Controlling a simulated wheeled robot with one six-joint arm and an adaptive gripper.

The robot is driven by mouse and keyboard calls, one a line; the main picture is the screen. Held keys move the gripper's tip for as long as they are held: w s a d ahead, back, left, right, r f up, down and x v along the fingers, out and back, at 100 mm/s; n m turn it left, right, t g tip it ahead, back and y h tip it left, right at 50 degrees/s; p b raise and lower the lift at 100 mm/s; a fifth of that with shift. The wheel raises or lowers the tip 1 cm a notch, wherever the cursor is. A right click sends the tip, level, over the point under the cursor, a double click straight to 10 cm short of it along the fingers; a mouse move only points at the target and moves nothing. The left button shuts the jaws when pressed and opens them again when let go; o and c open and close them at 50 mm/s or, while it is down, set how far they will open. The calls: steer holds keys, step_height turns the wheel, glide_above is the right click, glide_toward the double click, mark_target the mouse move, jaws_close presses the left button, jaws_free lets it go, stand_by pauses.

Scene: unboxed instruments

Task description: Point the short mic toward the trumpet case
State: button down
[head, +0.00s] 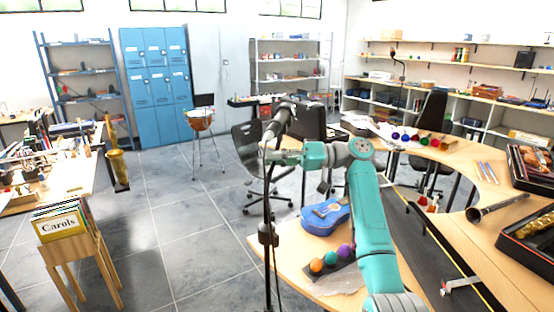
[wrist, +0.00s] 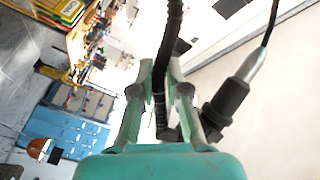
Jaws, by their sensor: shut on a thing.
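The mic (head: 278,123) is a short dark and grey cylinder at the top of a thin black stand (head: 268,235). It is tilted up and to the right in the head view. In the wrist view the mic (wrist: 240,88) shows a silver end with a cable and a black clip, right of the fingers. My gripper (head: 276,154) is shut on the black stand part (wrist: 162,88) just beside the mic. An open black case (head: 510,243) with a brass instrument lies at the lower right; I cannot tell surely that it is the trumpet case.
A wooden table carries a blue ukulele-like case (head: 325,216) and colored balls (head: 330,258) under my arm. A dark clarinet-like instrument (head: 495,211) lies near the open case. A black office chair (head: 250,155) stands behind the stand. Open floor lies left.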

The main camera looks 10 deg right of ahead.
stand_by(0.4)
steer(key=c, duration=1.2)
jaws_free()
steer(key=shift+o, duration=0.2)
steer(key=s+d, duration=0.1)
steer(key=d, duration=1)
steer(key=shift+s+d, duration=0.15)
steer(key=shift+d, duration=0.25)
